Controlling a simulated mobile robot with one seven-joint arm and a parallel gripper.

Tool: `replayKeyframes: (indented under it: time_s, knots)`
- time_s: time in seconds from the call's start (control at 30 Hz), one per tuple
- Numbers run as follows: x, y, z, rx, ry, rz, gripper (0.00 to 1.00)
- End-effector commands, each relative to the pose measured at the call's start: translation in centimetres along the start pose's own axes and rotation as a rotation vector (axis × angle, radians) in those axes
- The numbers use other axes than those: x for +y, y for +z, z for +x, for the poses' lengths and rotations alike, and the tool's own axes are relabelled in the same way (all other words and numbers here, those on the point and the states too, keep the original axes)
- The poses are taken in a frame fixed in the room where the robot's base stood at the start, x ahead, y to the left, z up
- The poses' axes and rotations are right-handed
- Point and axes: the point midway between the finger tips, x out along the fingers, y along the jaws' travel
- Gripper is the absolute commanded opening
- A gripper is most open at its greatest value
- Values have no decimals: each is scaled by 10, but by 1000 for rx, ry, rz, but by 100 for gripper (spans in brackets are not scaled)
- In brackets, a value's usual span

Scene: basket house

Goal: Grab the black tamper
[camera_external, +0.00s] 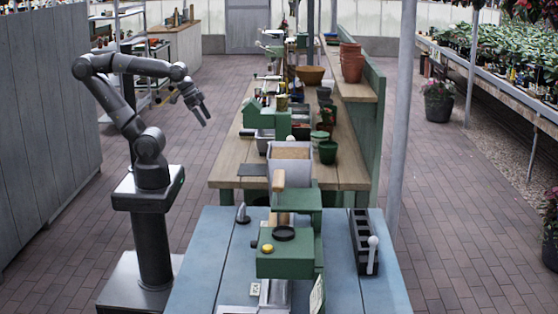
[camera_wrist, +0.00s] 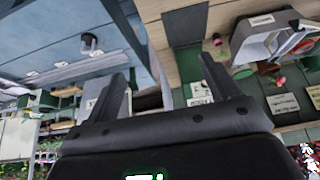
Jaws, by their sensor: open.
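A small dark object with a wide base and narrow top, apparently the black tamper (camera_external: 243,214), stands on the blue table (camera_external: 210,262) near its far left corner. In the wrist view it seems to be the dark knob (camera_wrist: 89,41) on the blue surface at upper left. My gripper (camera_external: 203,113) is up in the air, left of the wooden workbench and well above and apart from the tamper. Its two fingers (camera_wrist: 160,68) are spread, with nothing between them.
A green machine (camera_external: 285,255) stands right of the tamper. A black rack (camera_external: 364,242) with a white-knobbed piece lies farther right. The wooden bench (camera_external: 232,165) behind holds pots and equipment. A grey pole (camera_external: 402,110) rises at right. Blue table surface around the tamper is clear.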

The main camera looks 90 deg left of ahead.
Motion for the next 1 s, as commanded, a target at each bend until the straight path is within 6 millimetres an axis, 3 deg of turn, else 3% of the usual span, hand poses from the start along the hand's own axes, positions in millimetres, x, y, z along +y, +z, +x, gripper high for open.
replayKeyframes:
  time_s: [0.3, 0.47, 0.77, 1.0]
  knots:
    - [1, -1, 1, -2, 2, 2, 75]
    - [10, -14, 11, -22, 28, 11, 75]
    - [64, -60, 66, -104, 99, 39, 75]
    - [125, -80, 121, -165, 115, 75, 75]
